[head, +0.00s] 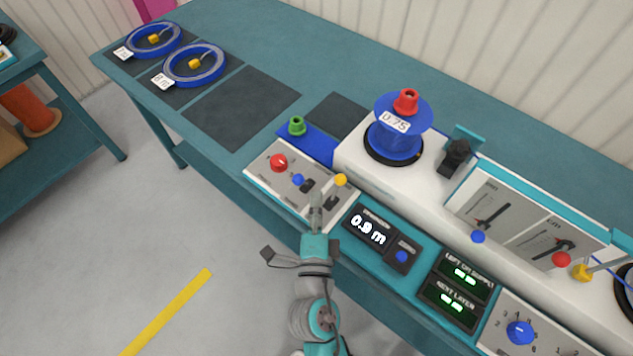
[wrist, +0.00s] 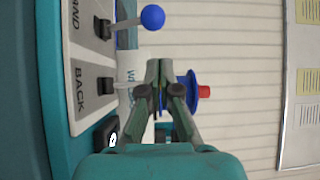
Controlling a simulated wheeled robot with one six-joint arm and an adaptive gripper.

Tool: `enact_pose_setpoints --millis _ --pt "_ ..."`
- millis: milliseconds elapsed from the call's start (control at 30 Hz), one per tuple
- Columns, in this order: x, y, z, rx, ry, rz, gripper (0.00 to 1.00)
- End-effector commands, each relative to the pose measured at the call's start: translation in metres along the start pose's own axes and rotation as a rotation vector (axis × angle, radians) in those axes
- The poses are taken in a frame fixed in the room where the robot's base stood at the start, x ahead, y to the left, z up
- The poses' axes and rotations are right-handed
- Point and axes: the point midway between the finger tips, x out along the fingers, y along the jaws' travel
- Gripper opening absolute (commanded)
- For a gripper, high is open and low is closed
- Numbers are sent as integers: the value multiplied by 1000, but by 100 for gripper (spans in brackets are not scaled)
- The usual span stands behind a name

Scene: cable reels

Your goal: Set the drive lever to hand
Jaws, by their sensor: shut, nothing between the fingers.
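A white control panel (head: 262,177) at the table's front edge carries a lever with a blue ball (head: 298,180) and a lever with a yellow ball (head: 340,180). In the wrist view the blue-ball lever (wrist: 152,17) stands beside a cut-off label ending in "AND" (wrist: 75,14). The second lever's base (wrist: 106,85) is beside the label "BACK" (wrist: 79,88); my fingers hide its ball there. I cannot read which lever is named drive. My gripper (head: 316,196) is shut and empty, its tips close to the two levers; contact cannot be told.
A red knob (head: 279,162) sits left on the panel, with a green knob (head: 297,125) behind. A blue reel (head: 398,132) with a red top stands on the white machine behind. A length display (head: 367,228) lies to the right.

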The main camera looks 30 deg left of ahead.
Motion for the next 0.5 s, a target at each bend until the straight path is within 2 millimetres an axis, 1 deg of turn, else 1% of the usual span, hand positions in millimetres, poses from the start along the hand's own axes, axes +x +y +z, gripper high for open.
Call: enact_pose_setpoints --millis 33,200,333,500 --pt "-11 1 1 -2 -3 3 0" --pt "-36 1 1 -1 -3 2 0" --pt "-48 1 0 0 -1 2 0" --pt "-54 0 0 0 -1 0 0"
